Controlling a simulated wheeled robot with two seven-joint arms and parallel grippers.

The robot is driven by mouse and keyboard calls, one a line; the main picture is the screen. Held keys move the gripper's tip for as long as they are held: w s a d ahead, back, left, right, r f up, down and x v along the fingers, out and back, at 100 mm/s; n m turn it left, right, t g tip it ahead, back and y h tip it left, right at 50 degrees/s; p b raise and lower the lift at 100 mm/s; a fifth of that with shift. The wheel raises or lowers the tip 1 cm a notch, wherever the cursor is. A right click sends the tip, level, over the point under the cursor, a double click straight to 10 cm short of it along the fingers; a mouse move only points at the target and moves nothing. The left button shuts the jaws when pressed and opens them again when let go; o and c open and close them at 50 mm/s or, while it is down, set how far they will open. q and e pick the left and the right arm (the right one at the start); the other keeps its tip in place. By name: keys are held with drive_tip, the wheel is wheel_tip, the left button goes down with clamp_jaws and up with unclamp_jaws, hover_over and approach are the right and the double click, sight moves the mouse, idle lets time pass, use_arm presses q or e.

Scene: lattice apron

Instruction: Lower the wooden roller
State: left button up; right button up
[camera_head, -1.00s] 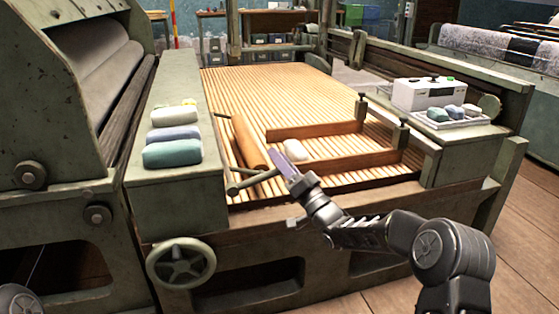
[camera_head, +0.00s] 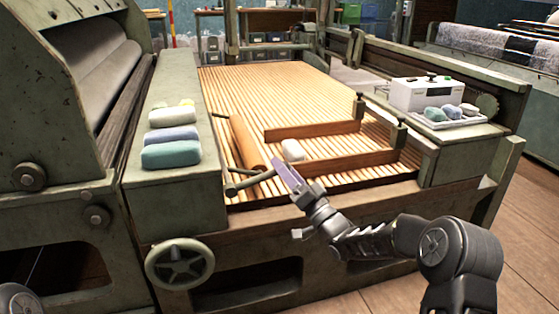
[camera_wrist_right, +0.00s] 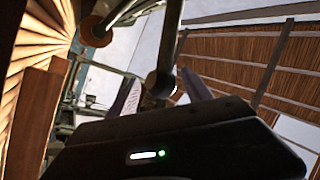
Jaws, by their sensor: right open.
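The wooden roller (camera_head: 246,143) lies along the left side of the slatted bed in the head view, held at its ends. Its orange-brown end (camera_wrist_right: 98,28) shows at the upper left of the right wrist view. A grey lever (camera_head: 249,181) with a knob sits at its near end. My right gripper (camera_head: 282,172) is open, just right of the lever in the head view. In the right wrist view the lever's bar and round knob (camera_wrist_right: 160,84) appear between the open fingers; I cannot tell whether they touch. My left gripper is out of view.
A white rounded block (camera_head: 293,150) lies on the slatted bed (camera_head: 290,95) between two wooden bars (camera_head: 312,130). Folded cloth-like bundles (camera_head: 172,154) rest on the left ledge. A spoked handwheel (camera_head: 180,264) is below. A white box (camera_head: 421,94) stands at right.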

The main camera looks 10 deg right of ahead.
drive_tip(key=v, duration=0.5)
drive_tip(key=shift+p, duration=0.4)
drive_tip(key=shift+w, duration=0.1)
